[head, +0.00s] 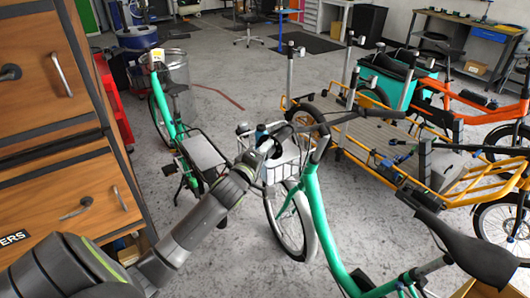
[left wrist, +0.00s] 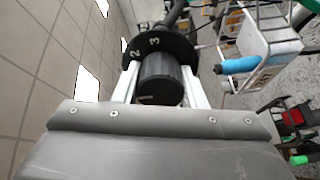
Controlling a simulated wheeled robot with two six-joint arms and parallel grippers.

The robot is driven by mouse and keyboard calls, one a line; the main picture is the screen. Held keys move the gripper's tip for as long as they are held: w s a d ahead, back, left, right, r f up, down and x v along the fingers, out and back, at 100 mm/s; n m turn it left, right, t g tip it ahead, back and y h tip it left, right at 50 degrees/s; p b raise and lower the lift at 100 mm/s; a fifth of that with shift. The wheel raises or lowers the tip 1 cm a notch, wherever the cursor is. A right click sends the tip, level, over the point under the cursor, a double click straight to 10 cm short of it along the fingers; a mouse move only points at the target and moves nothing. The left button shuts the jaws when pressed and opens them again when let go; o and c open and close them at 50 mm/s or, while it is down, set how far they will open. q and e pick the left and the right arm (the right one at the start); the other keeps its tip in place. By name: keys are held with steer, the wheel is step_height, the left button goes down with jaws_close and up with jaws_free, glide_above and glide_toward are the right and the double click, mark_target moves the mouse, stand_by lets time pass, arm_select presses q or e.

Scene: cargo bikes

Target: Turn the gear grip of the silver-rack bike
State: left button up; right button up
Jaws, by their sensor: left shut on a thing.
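The near green bike (head: 316,205) stands in the middle of the head view, with a pale silver wire rack (head: 285,170) at its front. The rack also shows in the left wrist view (left wrist: 268,45). My left gripper (head: 272,142) is at the bike's handlebar. In the left wrist view its two pale fingers lie on either side of the ribbed black gear grip (left wrist: 160,80) and are shut on it. A black dial (left wrist: 158,48) with white figures 2 and 3 sits just beyond the grip. In the head view the arm largely hides the grip. My right gripper is out of view.
A blue cylinder (left wrist: 237,64) is by the rack. Another green bike (head: 165,105) stands behind to the left. A yellow cargo bike (head: 375,160) fills the right side, and a wooden drawer cabinet (head: 60,130) the left.

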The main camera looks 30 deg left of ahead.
arm_select(q)
steer(key=shift+n, duration=0.6)
steer(key=o, duration=1)
steer(key=shift+s, duration=0.1)
steer(key=s+b, duration=0.1)
steer(key=s, duration=0.4)
steer(key=s+d+b, duration=0.1)
steer(key=s, duration=0.5)
steer(key=s+b, duration=0.1)
steer(key=s, duration=0.5)
steer(key=shift+s+d+r, duration=0.1)
steer(key=shift+d+r, duration=0.2)
steer(key=shift+r, duration=0.05)
